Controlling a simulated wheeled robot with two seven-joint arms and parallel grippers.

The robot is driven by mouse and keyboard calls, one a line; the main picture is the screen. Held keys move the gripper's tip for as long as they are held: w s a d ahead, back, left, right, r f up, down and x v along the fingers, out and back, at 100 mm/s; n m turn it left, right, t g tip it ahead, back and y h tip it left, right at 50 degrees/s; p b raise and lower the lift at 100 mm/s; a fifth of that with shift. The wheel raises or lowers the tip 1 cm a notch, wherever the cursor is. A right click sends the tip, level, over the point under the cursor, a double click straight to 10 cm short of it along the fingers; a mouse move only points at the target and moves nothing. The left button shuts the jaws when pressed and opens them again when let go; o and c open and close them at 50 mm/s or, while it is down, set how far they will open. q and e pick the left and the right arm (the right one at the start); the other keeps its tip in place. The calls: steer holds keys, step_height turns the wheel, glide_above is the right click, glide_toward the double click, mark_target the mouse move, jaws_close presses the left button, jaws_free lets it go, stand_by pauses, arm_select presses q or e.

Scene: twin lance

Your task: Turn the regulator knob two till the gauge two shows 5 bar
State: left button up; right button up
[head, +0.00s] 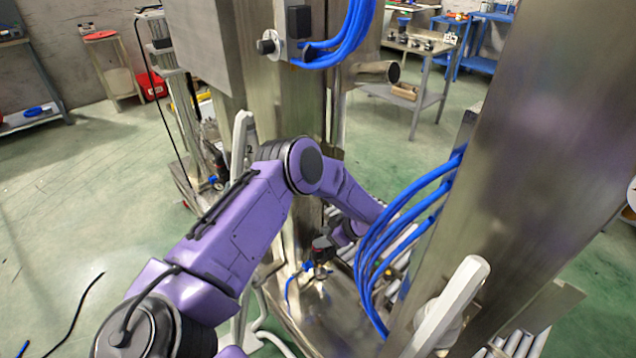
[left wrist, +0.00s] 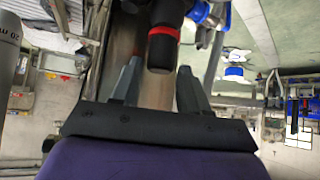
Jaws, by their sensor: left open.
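In the left wrist view a black knob with a red ring (left wrist: 162,48) sits at the top centre, on a dark body with blue fittings. My left gripper (left wrist: 158,78) is open. Its two grey fingers stand on either side of the knob's end, with a visible gap on both sides in this view. In the head view my purple left arm reaches down behind the blue hoses, and its gripper is mostly hidden near a small dark regulator with red on it (head: 321,246). I cannot read any gauge. My right gripper is out of view.
Blue hoses (head: 392,245) curve from a wide metal column (head: 540,130) at the right. Another metal post (head: 300,100) rises behind my arm. Green floor at the left is mostly clear.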

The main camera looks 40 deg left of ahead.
arm_select(q)
steer(key=shift+x, duration=1.5)
steer(key=c, duration=0.7)
